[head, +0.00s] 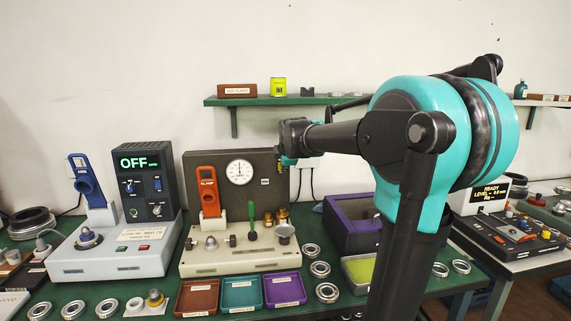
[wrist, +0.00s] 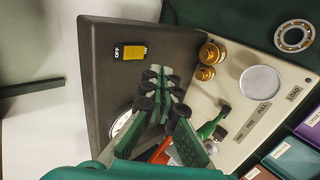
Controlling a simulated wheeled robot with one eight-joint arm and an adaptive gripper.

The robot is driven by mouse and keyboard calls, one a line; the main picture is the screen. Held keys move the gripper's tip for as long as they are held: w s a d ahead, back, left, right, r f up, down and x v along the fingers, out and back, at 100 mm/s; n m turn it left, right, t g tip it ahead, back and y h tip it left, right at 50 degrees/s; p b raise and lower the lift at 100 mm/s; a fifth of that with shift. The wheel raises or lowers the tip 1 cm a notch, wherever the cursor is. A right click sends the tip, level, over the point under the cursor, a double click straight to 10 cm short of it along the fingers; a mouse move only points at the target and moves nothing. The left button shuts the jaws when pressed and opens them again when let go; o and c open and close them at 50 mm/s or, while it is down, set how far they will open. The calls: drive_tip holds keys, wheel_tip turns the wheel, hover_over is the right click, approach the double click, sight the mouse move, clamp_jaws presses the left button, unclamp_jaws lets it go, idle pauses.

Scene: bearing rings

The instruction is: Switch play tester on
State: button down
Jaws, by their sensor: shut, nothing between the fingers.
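The play tester stands in the middle of the bench in the head view, with a dark upright panel (head: 220,166), a round dial gauge (head: 239,173) and a pale base (head: 240,262). In the wrist view a small yellow switch (wrist: 133,52) sits on the dark panel (wrist: 100,80) beside a label that appears to read OFF. My gripper (wrist: 160,75) is shut and empty in front of the panel, apart from the switch in the picture. It partly hides the gauge in the wrist view. In the head view my gripper (head: 288,158) is at the panel's upper right, partly hidden by my arm.
The tester carries an orange clamp lever (head: 209,192), a green lever (head: 252,222) and brass weights (head: 281,214). Red, teal and purple trays (head: 284,288) lie in front. Another machine (head: 147,190) at left displays OFF. A green shelf (head: 300,101) runs above, and bearing rings (head: 320,268) lie at right.

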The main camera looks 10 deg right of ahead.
drive_tip(key=w+f, duration=0.2)
drive_tip(key=w, duration=0.4)
drive_tip(key=shift+f, duration=0.2)
drive_tip(key=shift+w+f, duration=0.15)
drive_tip(key=shift+w, duration=0.1)
idle(0.4)
drive_tip(key=shift+r, duration=0.8)
